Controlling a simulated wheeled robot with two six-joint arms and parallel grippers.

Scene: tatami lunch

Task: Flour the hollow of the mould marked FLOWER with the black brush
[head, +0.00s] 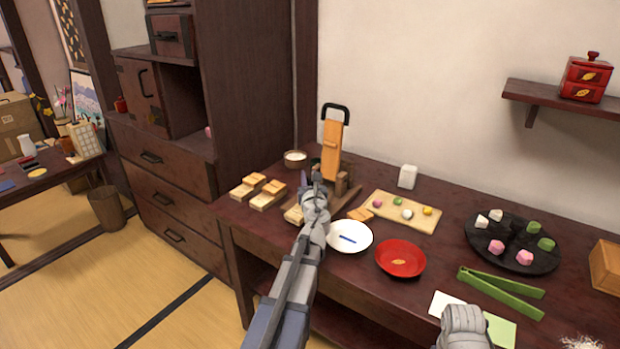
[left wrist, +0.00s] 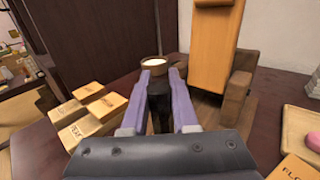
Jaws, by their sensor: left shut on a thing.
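My left gripper (head: 308,182) is shut on the black brush (left wrist: 159,108), which shows as a dark shape between the purple fingers (left wrist: 160,85) in the left wrist view. The brush tip is hard to make out. Beyond it stands a small bowl of white flour (head: 295,159), also in the left wrist view (left wrist: 153,65). A light wooden mould (left wrist: 291,168) with lettering starting FLO, cut off by the frame, lies at the lower right of that view. It seems to be the small block (head: 360,214) right of my gripper.
Several other wooden moulds (head: 249,186) lie left of my gripper. A wooden stand with an upright orange board (head: 332,150) is close by on the right. A white plate (head: 351,246), red dish (head: 400,270), sweets board (head: 425,222) and green tongs (head: 500,292) occupy the table.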

